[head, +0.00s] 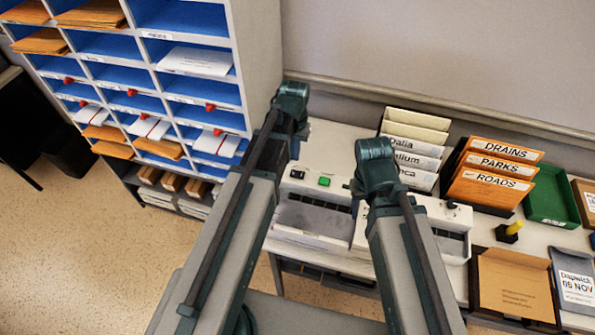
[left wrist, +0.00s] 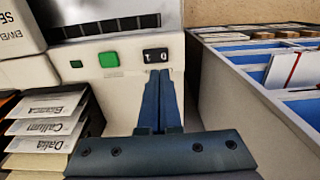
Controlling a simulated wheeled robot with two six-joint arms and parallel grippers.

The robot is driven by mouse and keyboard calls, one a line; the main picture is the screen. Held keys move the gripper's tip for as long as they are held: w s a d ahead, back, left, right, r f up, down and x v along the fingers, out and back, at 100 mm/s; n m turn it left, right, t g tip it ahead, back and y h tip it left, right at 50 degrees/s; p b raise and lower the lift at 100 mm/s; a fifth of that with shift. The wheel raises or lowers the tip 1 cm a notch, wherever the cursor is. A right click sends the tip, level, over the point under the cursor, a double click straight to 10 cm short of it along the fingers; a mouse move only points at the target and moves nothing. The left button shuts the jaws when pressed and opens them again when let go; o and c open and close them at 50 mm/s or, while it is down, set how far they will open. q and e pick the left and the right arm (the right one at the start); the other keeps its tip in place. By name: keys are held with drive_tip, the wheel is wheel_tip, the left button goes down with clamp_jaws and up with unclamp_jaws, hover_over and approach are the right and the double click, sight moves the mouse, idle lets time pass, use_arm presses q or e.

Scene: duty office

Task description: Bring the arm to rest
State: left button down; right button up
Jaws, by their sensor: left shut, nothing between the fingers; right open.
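My left gripper (left wrist: 159,76) shows in the left wrist view, with its two fingers together and nothing between them. Its tips appear just below the 1/0 rocker switch (left wrist: 155,55) of a white machine; I cannot tell whether they touch it. A green button (left wrist: 110,59) is beside the switch. In the head view my left arm (head: 232,215) reaches up over the table's left end, its gripper hidden. My right arm (head: 405,235) reaches over the machine (head: 430,215); its gripper does not show either.
A pigeonhole rack (head: 258,60) stands close on the left and at the right of the left wrist view. Cream files (head: 417,135), orange folders (head: 490,185), a green tray (head: 552,195) and a brown box (head: 515,285) fill the table's right side. A wall stands behind.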

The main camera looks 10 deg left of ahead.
use_arm(q)
drive_tip(key=shift+s+d, duration=0.2)
drive_tip(key=shift+s, duration=0.05)
drive_tip(key=s+d+m+y, duration=0.1)
drive_tip(key=s+d+m, duration=0.2)
drive_tip(key=s+d, duration=0.7)
drive_tip(key=s, duration=0.3)
drive_tip(key=shift+s, duration=0.4)
